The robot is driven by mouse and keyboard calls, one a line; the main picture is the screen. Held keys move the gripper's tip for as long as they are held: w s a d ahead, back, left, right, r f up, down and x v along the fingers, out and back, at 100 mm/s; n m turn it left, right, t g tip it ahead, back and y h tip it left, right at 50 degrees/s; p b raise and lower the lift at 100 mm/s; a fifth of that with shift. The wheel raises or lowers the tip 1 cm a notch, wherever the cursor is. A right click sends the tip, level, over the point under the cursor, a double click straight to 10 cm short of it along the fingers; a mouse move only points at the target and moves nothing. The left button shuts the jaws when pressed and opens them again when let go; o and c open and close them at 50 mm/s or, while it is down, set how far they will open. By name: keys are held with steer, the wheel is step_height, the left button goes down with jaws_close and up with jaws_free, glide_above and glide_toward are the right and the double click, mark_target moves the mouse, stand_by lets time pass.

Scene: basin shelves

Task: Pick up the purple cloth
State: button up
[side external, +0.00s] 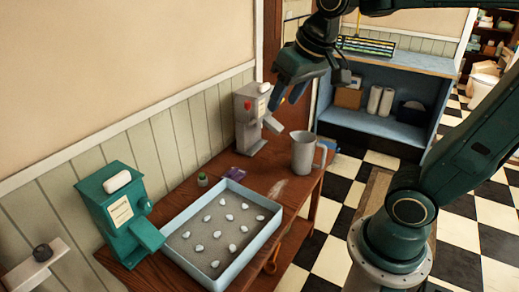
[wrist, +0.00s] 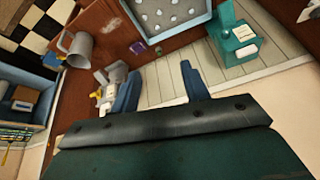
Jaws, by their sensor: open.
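The purple cloth (side external: 236,173) lies flat and small on the wooden table, between the blue tray and the grey dispenser. In the wrist view the purple cloth (wrist: 138,47) shows beyond my fingertips, on the brown tabletop. My gripper (side external: 287,97) is open and empty, high above the table near the grey dispenser at the back. In the wrist view the two blue fingers of my gripper (wrist: 158,85) stand apart with nothing between them. My gripper is well apart from the cloth.
A blue-rimmed tray (side external: 268,229) with several pale pieces fills the near table. A small green jar (side external: 202,180) stands beside the cloth. A grey jug (side external: 305,152), a grey dispenser (side external: 250,120) and a teal dispenser (side external: 118,205) are around it. Blue shelves (side external: 385,123) stand behind.

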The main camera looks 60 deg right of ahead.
steer(key=w+d+f+m+g, duration=0.1)
steer(key=w+d+m, duration=0.1)
steer(key=w, duration=0.5)
steer(key=w+d+f+m, duration=0.1)
steer(key=w+d+m, duration=0.15)
steer(key=w, duration=0.45)
steer(key=m+g+h, duration=0.2)
steer(key=m+g, duration=0.2)
steer(key=m, duration=0.6)
glide_above(233, 171)
steer(key=a, duration=0.2)
steer(key=shift+a+f+x, duration=0.4)
steer(key=shift+a+x, duration=1.25)
steer(key=shift+x, duration=5.1)
steer(key=shift+a+f+x, duration=0.4)
steer(key=shift+a+x, duration=1.2)
steer(key=shift+x, duration=5.1)
steer(key=shift+a+f+x, duration=0.4)
steer(key=shift+a+x, duration=1.25)
steer(key=shift+x, duration=5.1)
steer(key=shift+w, duration=0.1)
steer(key=shift+d+x, duration=0.15)
steer(key=shift+x, duration=1.15)
steer(key=shift+d+x, duration=0.2)
steer(key=shift+x, duration=1.05)
